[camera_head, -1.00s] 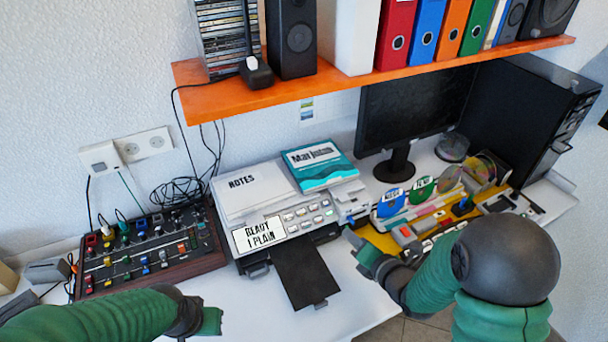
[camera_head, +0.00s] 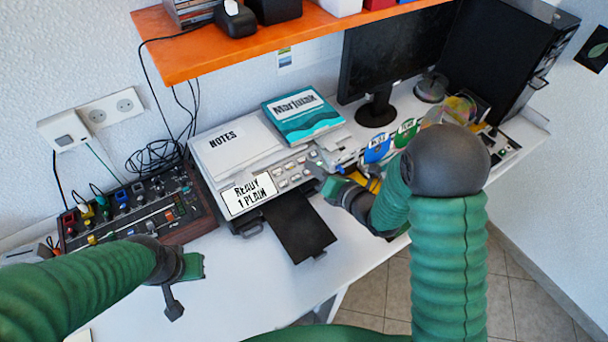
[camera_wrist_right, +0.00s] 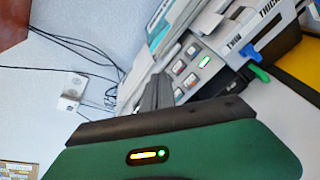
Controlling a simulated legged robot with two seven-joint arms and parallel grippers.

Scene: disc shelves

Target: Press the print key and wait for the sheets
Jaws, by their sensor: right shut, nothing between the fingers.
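The printer (camera_head: 238,222) stands on the white desk with its small display (camera_head: 249,194) reading "READY 1 PLAIN". Its key panel (camera_head: 294,168) has two rows of pale keys; in the right wrist view one key (camera_wrist_right: 204,62) shows a green light. The black output tray (camera_head: 300,226) sticks out in front, empty. My right gripper (camera_head: 324,180) is shut and empty at the right end of the key panel. In the right wrist view its fingers (camera_wrist_right: 157,90) point at the keys; contact cannot be told. My left gripper (camera_head: 188,284) hangs over the desk left of the tray; its jaw opening is unclear.
A notes stack (camera_head: 236,146) and a teal book (camera_head: 302,116) lie on the printer. A mixer (camera_head: 135,215) stands at left. Blue (camera_wrist_right: 243,52) and green (camera_wrist_right: 259,73) levers by "THIN" and "THICK" labels sit near the keys. The orange shelf (camera_head: 290,37) hangs above.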

